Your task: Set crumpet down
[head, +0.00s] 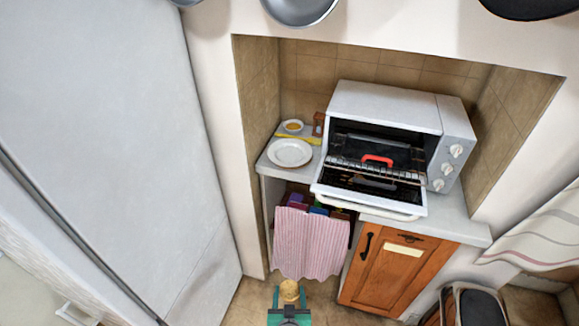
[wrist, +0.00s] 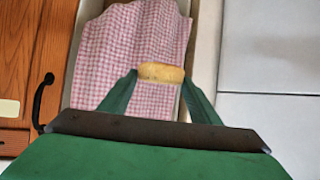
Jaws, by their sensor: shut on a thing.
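The crumpet (head: 289,290) is a small round golden-tan piece at the bottom middle of the head view. In the wrist view the crumpet (wrist: 161,72) shows edge-on between the two green fingertips. My gripper (head: 289,300) is shut on it and holds it in the air in front of the counter, below counter height. The gripper's fingers also show in the wrist view (wrist: 160,84). A white plate (head: 290,153) lies on the counter to the left of the toaster oven and looks empty.
The toaster oven (head: 385,106) has its door down, with a red item (head: 377,160) inside. A small dish (head: 292,126) and a yellow utensil (head: 298,139) lie behind the plate. A pink checked cloth (head: 312,240) hangs below the counter. A tall white cabinet (head: 120,130) stands left.

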